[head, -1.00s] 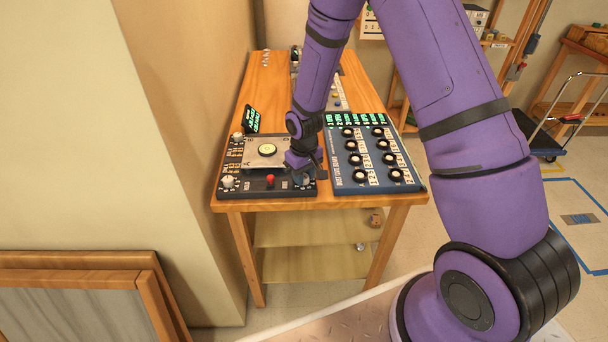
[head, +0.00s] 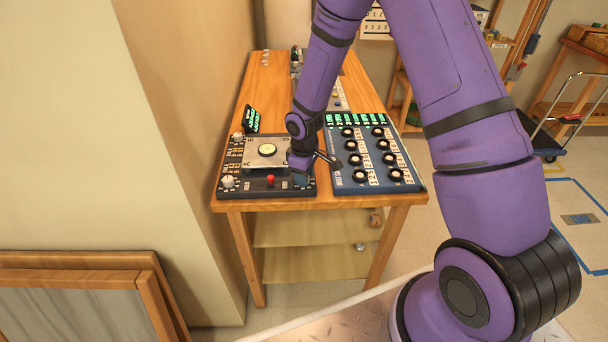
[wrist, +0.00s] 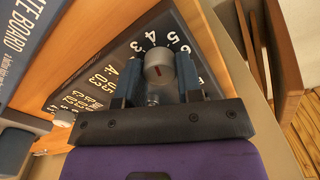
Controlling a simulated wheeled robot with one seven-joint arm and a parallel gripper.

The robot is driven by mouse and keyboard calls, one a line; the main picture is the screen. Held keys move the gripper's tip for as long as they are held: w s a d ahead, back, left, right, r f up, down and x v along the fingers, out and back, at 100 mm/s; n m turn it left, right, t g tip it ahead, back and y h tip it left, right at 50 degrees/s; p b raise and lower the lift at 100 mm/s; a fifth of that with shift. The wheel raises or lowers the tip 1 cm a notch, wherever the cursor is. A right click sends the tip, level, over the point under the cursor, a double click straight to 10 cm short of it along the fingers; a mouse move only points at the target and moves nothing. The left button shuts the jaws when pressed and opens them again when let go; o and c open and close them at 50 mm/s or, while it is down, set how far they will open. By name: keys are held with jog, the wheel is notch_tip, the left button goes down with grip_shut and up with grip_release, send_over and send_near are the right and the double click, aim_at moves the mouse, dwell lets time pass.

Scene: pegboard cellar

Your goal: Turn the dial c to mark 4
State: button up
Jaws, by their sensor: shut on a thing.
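In the wrist view, my gripper (wrist: 160,82) is shut on a grey round knob (wrist: 157,66), one blue finger at each side. I take it to be dial c, though its letter is not readable. In the head view, my gripper (head: 300,178) is at the right front corner of the black control panel (head: 240,190) and hides the knob.
A blue board (head: 350,187) with several black knobs lies right of the panel on the wooden table (head: 262,95). On the panel are a red knob (head: 270,181), a white knob (head: 228,181) and a raised plate with a yellow button (head: 267,149). A wall stands close on the left.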

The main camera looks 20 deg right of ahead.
dwell(0.3)
jog(key=o, duration=0.9)
notch_tip(320, 180, up, 11)
jog(key=shift+f, duration=0.1)
